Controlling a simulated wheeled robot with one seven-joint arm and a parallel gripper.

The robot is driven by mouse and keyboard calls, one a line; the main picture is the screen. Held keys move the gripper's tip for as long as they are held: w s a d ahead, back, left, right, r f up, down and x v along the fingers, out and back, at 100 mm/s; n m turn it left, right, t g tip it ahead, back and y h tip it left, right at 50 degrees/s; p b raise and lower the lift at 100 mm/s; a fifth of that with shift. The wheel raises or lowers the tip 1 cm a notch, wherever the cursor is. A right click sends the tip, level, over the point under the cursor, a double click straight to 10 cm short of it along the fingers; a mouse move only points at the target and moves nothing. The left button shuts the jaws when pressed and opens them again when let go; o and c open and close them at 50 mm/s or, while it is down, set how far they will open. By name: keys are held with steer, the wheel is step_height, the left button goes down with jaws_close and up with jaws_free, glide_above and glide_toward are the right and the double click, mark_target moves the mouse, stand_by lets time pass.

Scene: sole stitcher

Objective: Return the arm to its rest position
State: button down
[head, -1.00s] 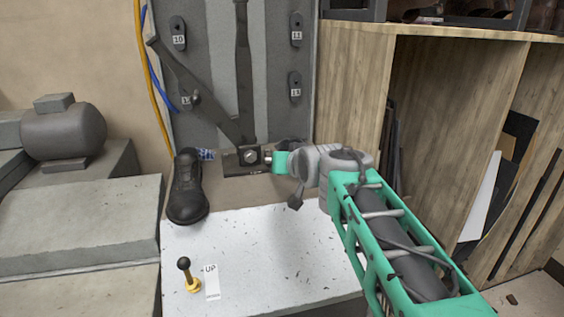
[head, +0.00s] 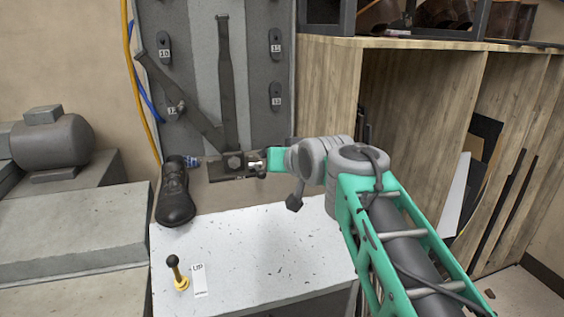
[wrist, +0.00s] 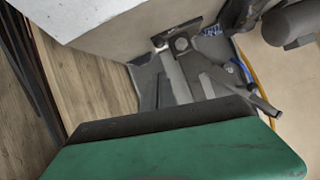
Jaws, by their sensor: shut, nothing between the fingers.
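My arm, green and grey, reaches from the lower right to the middle of the head view. My gripper (head: 256,165) is at its left end, in front of the dark bracket of the sole stitcher (head: 234,163). It looks shut, and no object shows in it. Whether it touches the bracket I cannot tell. In the wrist view a green block with a dark edge fills the bottom, and the fingertips are not clear there.
A black shoe (head: 175,196) stands left of the bracket. A black-knobbed lever (head: 176,271) with a label stands on the white table (head: 270,250). A wooden shelf unit (head: 415,100) is close behind my arm on the right. Grey blocks (head: 70,225) lie left.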

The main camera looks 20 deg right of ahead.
steer(key=s+r+g+p, duration=0.2)
steer(key=s+g+p, duration=0.1)
steer(key=s+p, duration=0.5)
steer(key=s+a+r+n+g+p, duration=0.1)
steer(key=s+g+p, duration=0.2)
steer(key=s+p, duration=0.5)
steer(key=s+a+r+g+p, duration=0.1)
steer(key=s+p, duration=0.7)
steer(key=p, duration=0.8)
steer(key=r+g, duration=0.1)
steer(key=g, duration=0.1)
steer(key=shift+a+r+g+h, duration=0.2)
steer(key=shift+r+g+h, duration=0.1)
steer(key=shift+r+h, duration=0.1)
